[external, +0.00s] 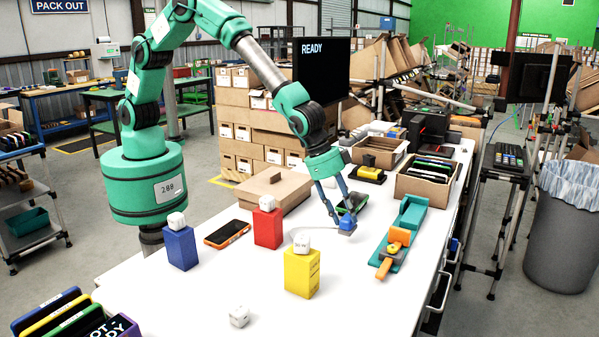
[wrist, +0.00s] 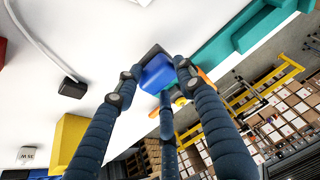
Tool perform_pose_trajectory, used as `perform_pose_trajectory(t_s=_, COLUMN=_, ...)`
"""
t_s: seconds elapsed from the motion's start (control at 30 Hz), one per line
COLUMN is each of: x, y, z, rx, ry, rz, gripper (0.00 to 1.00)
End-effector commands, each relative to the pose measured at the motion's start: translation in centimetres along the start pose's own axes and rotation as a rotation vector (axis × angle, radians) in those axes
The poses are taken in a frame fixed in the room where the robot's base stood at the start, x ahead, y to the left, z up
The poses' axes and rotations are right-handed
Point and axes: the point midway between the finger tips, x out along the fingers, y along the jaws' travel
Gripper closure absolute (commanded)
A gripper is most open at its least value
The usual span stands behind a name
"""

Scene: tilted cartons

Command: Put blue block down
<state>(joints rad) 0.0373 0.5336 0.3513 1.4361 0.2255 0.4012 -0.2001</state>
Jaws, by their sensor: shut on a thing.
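A small blue block (external: 348,225) is between the fingers of my gripper (external: 345,229) in the external view. In the wrist view the blue block (wrist: 157,73) sits at the fingertips of my gripper (wrist: 155,85), which is shut on it. The block is at or just above the white table (external: 215,285); I cannot tell whether it touches. A taller blue box (external: 181,250) with a white cube on top stands at the table's left.
A red box (external: 268,229) and a yellow box (external: 301,274), each topped by a white cube, stand left of my gripper. A teal-and-orange fixture (external: 396,240) is to its right. A loose white cube (external: 239,316) lies at the front. Bare table lies in front of the gripper.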

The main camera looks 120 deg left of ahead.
Motion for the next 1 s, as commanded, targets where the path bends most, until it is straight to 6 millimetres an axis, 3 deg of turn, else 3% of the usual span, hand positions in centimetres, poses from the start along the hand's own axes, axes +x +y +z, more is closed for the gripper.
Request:
perform_pose_trajectory(t_s=0.2, x=0.6, y=0.0, z=-0.8, rx=0.0, ry=0.0, rz=0.0, gripper=1.0)
perform_pose_trajectory(t_s=0.5, x=3.5, y=0.3, z=0.7, rx=0.001, ry=0.0, rz=0.0, gripper=1.0)
perform_pose_trajectory(t_s=0.9, x=3.8, y=0.3, z=0.8, rx=0.0, ry=0.0, rz=0.0, gripper=1.0)
perform_pose_trajectory(t_s=0.93, x=3.8, y=0.3, z=0.8, rx=0.0, ry=0.0, rz=0.0, gripper=0.6)
perform_pose_trajectory(t_s=1.0, x=3.8, y=0.3, z=0.8, rx=0.0, ry=0.0, rz=0.0, gripper=0.46)
